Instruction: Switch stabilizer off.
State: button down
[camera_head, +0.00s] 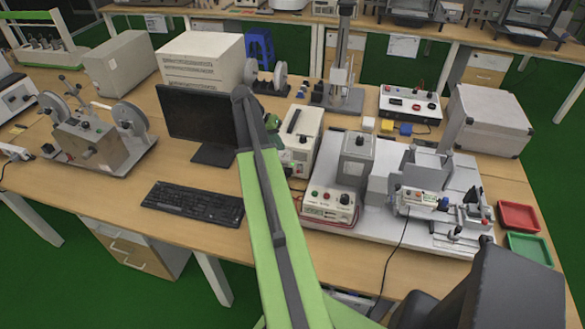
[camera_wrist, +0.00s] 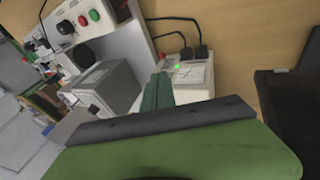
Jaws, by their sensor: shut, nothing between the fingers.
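The stabilizer appears to be the pale box with a black top handle (camera_head: 299,140), just right of my raised arm in the head view. In the wrist view its face (camera_wrist: 192,76) shows a white meter, a lit green lamp and two black plugs. A small red part (camera_wrist: 160,64) shows at its left side, partly behind my fingertips; I cannot tell its switch position. My gripper (camera_wrist: 157,84) is shut and empty, its green fingers overlapping the stabilizer's left edge. I cannot tell whether they touch. In the head view my arm mostly hides the gripper.
A monitor (camera_head: 199,115) and keyboard (camera_head: 194,203) stand left of my arm. A control box with buttons and a knob (camera_head: 330,206) stands right of the stabilizer, beside a grey block (camera_head: 356,157) on a white baseplate. Red (camera_head: 518,216) and green (camera_head: 529,247) trays lie far right.

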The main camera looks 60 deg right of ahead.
jog(key=shift+f, duration=0.15)
jog(key=b, duration=1.2)
send_near(298, 171)
jog(key=x, duration=0.6)
jog(key=shift+w+f, duration=0.1)
jog(key=shift+f, duration=0.1)
jog(key=shift+s+d+f+b, duration=0.2)
jog(key=shift+f+b, duration=0.1)
jog(key=shift+b, duration=0.05)
jog(key=shift+r, duration=0.1)
